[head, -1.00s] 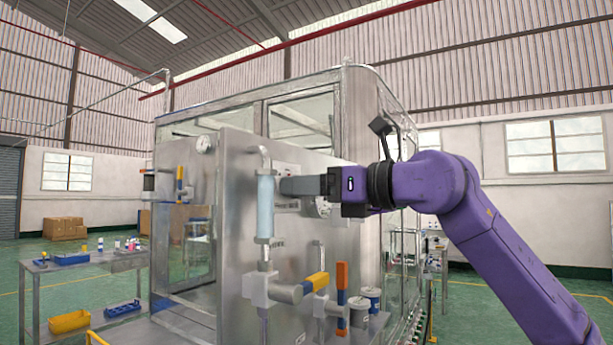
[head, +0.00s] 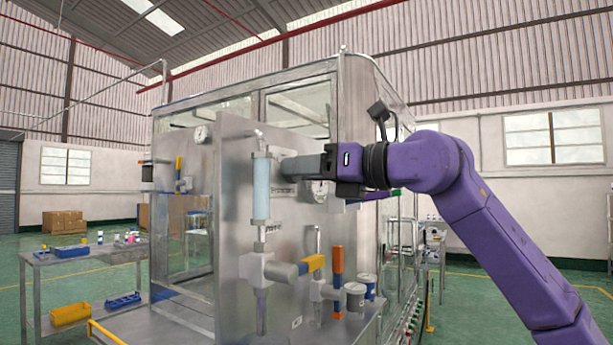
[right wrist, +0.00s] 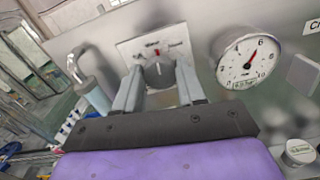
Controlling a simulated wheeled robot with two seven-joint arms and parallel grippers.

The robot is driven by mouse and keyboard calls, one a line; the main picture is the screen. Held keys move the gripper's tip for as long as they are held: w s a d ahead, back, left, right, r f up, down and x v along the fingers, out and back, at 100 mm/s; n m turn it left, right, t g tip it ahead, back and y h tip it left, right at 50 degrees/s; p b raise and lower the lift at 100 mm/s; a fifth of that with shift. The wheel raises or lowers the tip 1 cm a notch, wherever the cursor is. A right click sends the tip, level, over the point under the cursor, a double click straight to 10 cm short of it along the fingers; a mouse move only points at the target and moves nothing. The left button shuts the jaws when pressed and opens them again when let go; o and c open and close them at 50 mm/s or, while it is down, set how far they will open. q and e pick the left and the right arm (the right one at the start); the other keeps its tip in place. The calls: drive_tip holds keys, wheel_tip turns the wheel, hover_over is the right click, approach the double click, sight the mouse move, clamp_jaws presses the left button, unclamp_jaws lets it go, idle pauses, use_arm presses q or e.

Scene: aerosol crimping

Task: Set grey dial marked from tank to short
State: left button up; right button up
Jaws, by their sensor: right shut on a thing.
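The grey dial (right wrist: 158,74) sits on a white plate (right wrist: 135,48) with small lettering, too blurred to read. A red mark shows on the plate just above the dial. My right gripper (right wrist: 158,80) has one finger on each side of the dial and is shut on it. In the head view my right gripper (head: 290,168) reaches from the right to the steel panel (head: 232,230) and hides the dial. My left gripper is in neither current view.
A pressure gauge (right wrist: 248,62) is right of the dial in the right wrist view. A glass tube (head: 261,190) stands just left of the gripper in the head view. Orange-handled valves (head: 314,263) are below. A side table (head: 85,257) with small items is at left.

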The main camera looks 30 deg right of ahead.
drive_tip(key=shift+w+f+m+b, duration=0.1)
drive_tip(key=shift+f+m+b, duration=0.05)
drive_tip(key=shift+m+b, duration=2.95)
drive_tip(key=shift+m+p, duration=0.45)
drive_tip(key=shift+m, duration=0.35)
drive_tip(key=o, duration=1.1)
drive_tip(key=shift+c, duration=0.2)
drive_tip(key=b+v, duration=0.2)
drive_tip(key=v, duration=0.8)
drive_tip(key=shift+d+b, duration=0.2)
drive_tip(key=shift+b, duration=0.2)
drive_tip(key=shift+s+d, duration=0.1)
drive_tip(key=shift+s, duration=0.1)
